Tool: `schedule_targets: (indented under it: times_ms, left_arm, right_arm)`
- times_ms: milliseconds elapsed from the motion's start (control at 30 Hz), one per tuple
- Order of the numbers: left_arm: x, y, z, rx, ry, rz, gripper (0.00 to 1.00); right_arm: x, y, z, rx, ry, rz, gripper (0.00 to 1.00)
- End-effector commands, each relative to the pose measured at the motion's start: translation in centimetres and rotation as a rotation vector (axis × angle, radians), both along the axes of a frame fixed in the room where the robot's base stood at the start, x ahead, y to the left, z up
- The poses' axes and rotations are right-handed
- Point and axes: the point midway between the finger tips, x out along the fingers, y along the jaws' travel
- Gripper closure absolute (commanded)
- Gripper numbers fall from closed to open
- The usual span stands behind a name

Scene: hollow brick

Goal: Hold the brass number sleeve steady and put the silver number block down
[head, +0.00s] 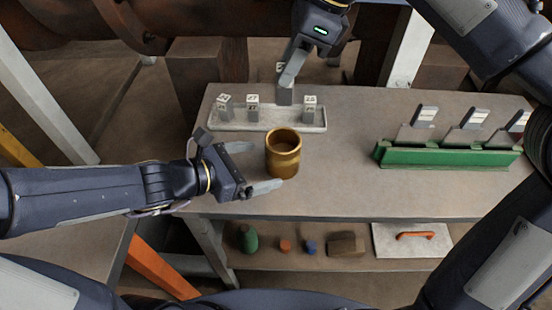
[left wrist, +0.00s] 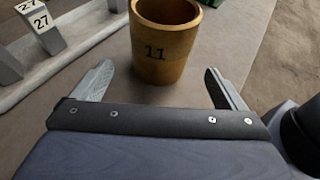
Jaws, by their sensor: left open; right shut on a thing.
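The brass number sleeve (head: 283,160) stands upright on the bench, and its dark "11" shows in the left wrist view (left wrist: 165,62). My left gripper (head: 256,168) is open beside it. Its fingers point at the sleeve, one towards each side, with visible gaps. My right gripper (head: 288,82) is shut on a silver number block (head: 284,97) over the back edge of the pale tray (head: 262,126). The fingers hide part of that block; I cannot tell whether it touches the tray. Other silver blocks (head: 225,108) stand in the tray, one marked 27 in the left wrist view (left wrist: 42,26).
A green rack (head: 440,157) with several upright grey plates stands at the right of the bench. A lower shelf holds small objects and a plate with an orange handle (head: 415,235). The bench between the sleeve and the rack is clear.

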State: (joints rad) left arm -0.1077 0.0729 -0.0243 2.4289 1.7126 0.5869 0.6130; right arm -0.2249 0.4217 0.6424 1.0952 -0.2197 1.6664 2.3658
Motion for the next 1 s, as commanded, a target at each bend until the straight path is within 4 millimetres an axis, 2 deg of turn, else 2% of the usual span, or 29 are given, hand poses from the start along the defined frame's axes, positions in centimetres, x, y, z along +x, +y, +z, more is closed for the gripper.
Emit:
schedule_targets:
  times_ms: [200,400,800,1000]
  left_arm:
    - [1.9,-3.2,-1.7,0.003,0.005,-0.006,0.07]
    - [3.2,-4.9,-2.5,0.002,0.001,-0.004,0.07]
    - [3.6,-5.4,-2.7,0.002,-0.001,0.0,0.07]
    - [3.6,-5.4,-2.7,0.002,-0.001,0.0,0.32]
  right_arm:
    - [0.0,0.0,0.0,0.0,0.0,0.0,0.99]
    - [0.0,0.0,0.0,0.0,0.0,0.0,0.99]
    - [0.0,0.0,0.0,0.0,0.0,0.0,0.99]
    - [0.0,0.0,0.0,0.0,0.0,0.0,0.99]
